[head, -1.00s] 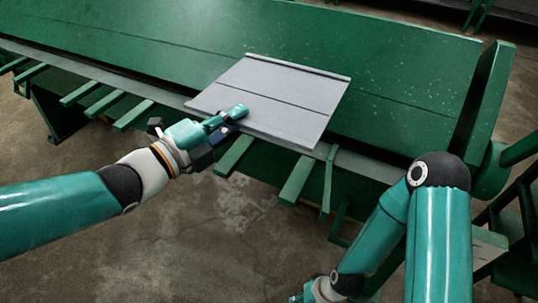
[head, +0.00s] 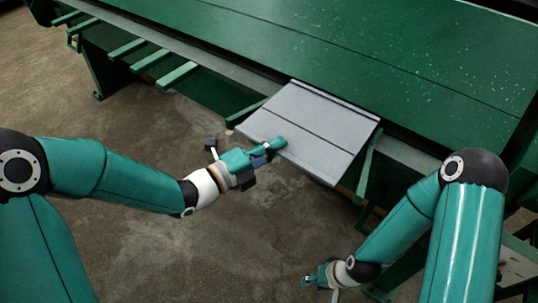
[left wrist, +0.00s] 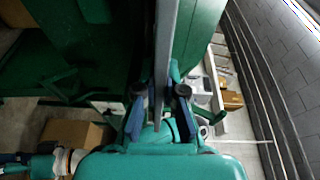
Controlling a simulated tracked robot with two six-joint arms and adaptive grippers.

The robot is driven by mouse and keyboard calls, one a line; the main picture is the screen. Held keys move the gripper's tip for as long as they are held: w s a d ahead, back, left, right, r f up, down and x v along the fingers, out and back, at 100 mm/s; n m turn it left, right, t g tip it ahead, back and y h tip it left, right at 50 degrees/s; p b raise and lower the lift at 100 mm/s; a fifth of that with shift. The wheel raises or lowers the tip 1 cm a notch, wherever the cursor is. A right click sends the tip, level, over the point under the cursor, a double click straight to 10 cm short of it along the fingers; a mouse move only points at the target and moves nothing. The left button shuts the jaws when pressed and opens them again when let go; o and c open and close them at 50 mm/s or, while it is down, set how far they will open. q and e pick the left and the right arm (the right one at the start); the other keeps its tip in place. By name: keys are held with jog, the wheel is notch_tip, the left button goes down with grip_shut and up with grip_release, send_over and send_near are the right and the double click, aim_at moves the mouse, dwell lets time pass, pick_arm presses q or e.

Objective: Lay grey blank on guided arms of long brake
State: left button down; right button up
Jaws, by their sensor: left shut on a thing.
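The grey blank (head: 318,118) is a flat sheet with a line across it and a raised strip along its far edge. My left gripper (head: 270,150) is shut on its near edge. In the left wrist view the blank (left wrist: 166,50) shows edge-on between the fingers (left wrist: 162,112). The long brake (head: 330,45) is green, with arms (head: 152,60) sticking out from its front. The blank's far edge is by the brake's front, and its body overlaps the arms there; I cannot tell whether it touches them. My right gripper (head: 315,279) is low, away from the blank, its jaws too small to read.
Another arm of the brake (head: 368,160) shows just right of the blank. A grey ledge (head: 215,62) runs along the brake's front. The concrete floor (head: 130,125) in front is open. Cardboard boxes (left wrist: 72,133) stand on the floor in the left wrist view.

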pick_arm(q)
notch_tip(320, 180, down, 3)
jog(key=shift+r, duration=0.1)
jog(key=shift+s+f+b, duration=0.1)
jog(key=shift+f+b, duration=0.75)
jog(key=shift+b, duration=0.35)
jog(key=c, duration=1.3)
grip_release()
jog(key=shift+f, duration=0.15)
jog(key=shift+o, duration=0.2)
jog(key=shift+r, duration=0.3)
